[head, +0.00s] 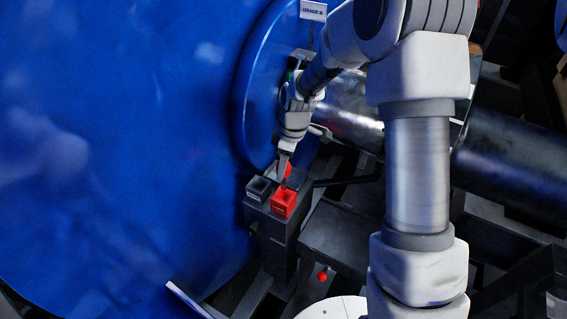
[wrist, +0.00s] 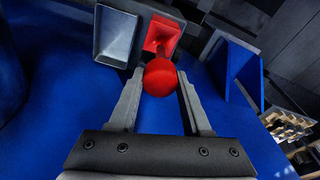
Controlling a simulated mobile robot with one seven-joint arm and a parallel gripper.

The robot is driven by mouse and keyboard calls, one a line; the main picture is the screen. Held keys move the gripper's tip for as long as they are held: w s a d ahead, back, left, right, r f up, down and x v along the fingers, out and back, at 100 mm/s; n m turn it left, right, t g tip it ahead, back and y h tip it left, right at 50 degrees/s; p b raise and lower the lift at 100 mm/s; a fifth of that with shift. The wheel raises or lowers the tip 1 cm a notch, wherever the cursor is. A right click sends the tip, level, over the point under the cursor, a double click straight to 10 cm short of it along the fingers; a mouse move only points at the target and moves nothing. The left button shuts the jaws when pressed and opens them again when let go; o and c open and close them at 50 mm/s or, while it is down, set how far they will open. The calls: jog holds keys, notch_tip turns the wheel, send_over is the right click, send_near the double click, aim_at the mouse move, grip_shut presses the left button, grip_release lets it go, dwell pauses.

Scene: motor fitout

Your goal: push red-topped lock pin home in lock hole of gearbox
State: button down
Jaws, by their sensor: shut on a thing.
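My gripper (wrist: 160,90) is shut on the round red top of the lock pin (wrist: 160,77), which sits between its fingertips in the wrist view. In the head view the red top (head: 285,169) shows at the tip of my gripper (head: 284,160), just behind a square red socket (head: 283,203). In the wrist view this red socket (wrist: 162,34) lies just beyond the ball. I cannot tell whether the pin touches it. I cannot make out the lock hole, nor tell which part is the gearbox.
A grey socket (head: 259,188) sits left of the red one on a dark block (head: 275,240). A large blue rounded body (head: 120,130) fills the left. Another red ball (head: 322,276) shows lower down. A dark cylinder (head: 510,165) lies at right.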

aim_at(282, 189)
jog(key=shift+f+b, duration=0.45)
jog(key=shift+f, duration=0.55)
jog(key=shift+f+b, duration=2.45)
jog(key=shift+f, duration=0.6)
dwell(0.6)
jog(key=shift+c, duration=1.4)
grip_release()
notch_tip(282, 189, up, 17)
jog(key=d+p, duration=0.2)
jog(key=shift+s+d+r, duration=0.15)
jog(key=shift+s+d, duration=0.1)
jog(key=shift+s, duration=0.15)
jog(key=s+a+b, duration=0.1)
jog(key=s+a, duration=0.5)
jog(key=s, duration=0.4)
jog(key=shift+a, duration=0.3)
